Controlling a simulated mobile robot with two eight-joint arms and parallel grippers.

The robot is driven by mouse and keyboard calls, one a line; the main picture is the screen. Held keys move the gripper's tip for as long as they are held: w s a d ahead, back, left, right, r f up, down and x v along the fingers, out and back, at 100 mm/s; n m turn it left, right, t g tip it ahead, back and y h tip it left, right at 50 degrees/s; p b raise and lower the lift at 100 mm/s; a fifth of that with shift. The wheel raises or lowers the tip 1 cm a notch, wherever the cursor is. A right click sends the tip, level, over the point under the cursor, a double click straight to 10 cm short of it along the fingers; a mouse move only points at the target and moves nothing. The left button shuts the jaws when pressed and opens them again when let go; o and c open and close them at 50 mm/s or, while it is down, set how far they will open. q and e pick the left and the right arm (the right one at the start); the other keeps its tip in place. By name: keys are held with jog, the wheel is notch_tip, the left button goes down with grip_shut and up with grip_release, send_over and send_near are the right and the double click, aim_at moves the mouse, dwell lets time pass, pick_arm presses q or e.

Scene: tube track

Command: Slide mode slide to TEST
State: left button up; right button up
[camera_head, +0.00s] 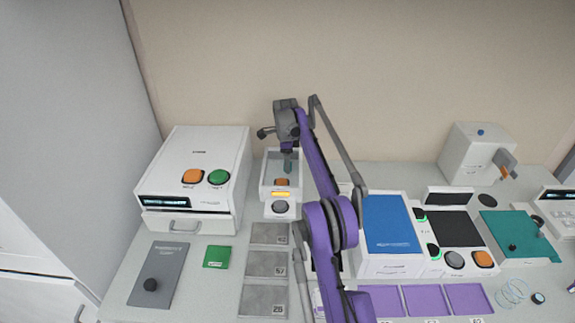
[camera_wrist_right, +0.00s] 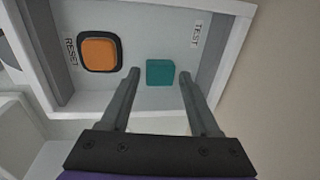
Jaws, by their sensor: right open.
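The mode slide's teal block (camera_wrist_right: 160,73) sits on the white panel (camera_wrist_right: 150,98), between the orange RESET button (camera_wrist_right: 99,51) and the TEST label. A gap shows between the block and that label. My right gripper (camera_wrist_right: 159,77) is open, one finger on each side of the block, with room on both sides; depth and contact cannot be told. In the head view my right gripper (camera_head: 287,168) points down into the small white device (camera_head: 266,188) with the orange button (camera_head: 282,183); the teal block cannot be made out there. My left gripper is not in view.
The panel is recessed, with raised white walls. Left of the device stands a white box (camera_head: 205,150) with orange and green buttons. To the right are a blue-topped unit (camera_head: 388,222) and a dark pad (camera_head: 455,229). Grey trays (camera_head: 268,233) lie in front.

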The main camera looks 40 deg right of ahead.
aim_at(274, 169)
jog(key=c, duration=0.8)
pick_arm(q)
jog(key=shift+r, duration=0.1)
pick_arm(e)
jog(key=shift+w, duration=0.1)
jog(key=shift+a, duration=0.15)
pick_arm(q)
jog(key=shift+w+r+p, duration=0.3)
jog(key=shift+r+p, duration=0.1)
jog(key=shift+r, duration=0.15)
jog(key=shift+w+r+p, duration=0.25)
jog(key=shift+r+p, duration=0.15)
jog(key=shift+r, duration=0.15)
pick_arm(e)
jog(key=shift+w+a, duration=1.6)
jog(key=shift+a, duration=0.25)
jog(key=o, duration=0.8)
